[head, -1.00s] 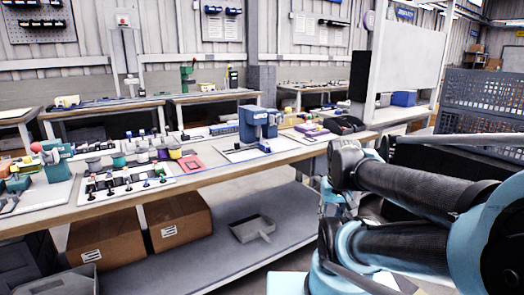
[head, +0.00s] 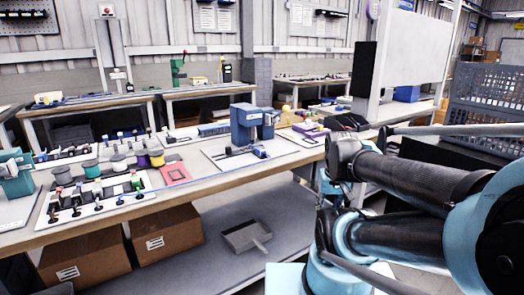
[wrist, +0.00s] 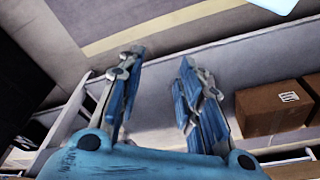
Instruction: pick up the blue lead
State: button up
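My gripper (wrist: 160,66) shows in the wrist view with its two blue-and-grey fingers apart and nothing between them. It hangs over the floor and the lower shelf, away from the bench top; in the head view my arm is at the right and the fingers cannot be made out. On the bench, a white board (head: 125,205) holds several small leads or tools with coloured ends. A small blue piece (head: 260,153) lies on the white plate before a blue machine (head: 247,127).
The workbench (head: 190,193) runs across the view, with coloured spools (head: 156,158) and a red frame (head: 175,174) on it. Cardboard boxes (head: 84,258) and a grey dustpan-like tray (head: 247,236) sit on the lower shelf. A dark crate (head: 487,100) stands at the right.

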jog(key=shift+w+a, duration=0.25)
jog(key=shift+a, duration=0.1)
jog(key=shift+o, duration=1.2)
jog(key=shift+s+r, duration=0.15)
jog(key=w+a+r+n+g, duration=0.1)
jog(key=w+a+r+n, duration=0.1)
jog(key=w+a+r, duration=0.45)
jog(key=w+a+r+n, duration=0.1)
jog(key=w+a+r, duration=0.2)
jog(key=w+r, duration=0.6)
jog(key=w+a+r+n+g, duration=0.1)
jog(key=w+a+r+n, duration=0.1)
jog(key=w+a+r, duration=0.45)
jog(key=n, duration=0.2)
send_over(261, 149)
notch_tip(261, 149, down, 8)
jog(key=shift+a+f, duration=0.1)
jog(key=shift+f, duration=2.85)
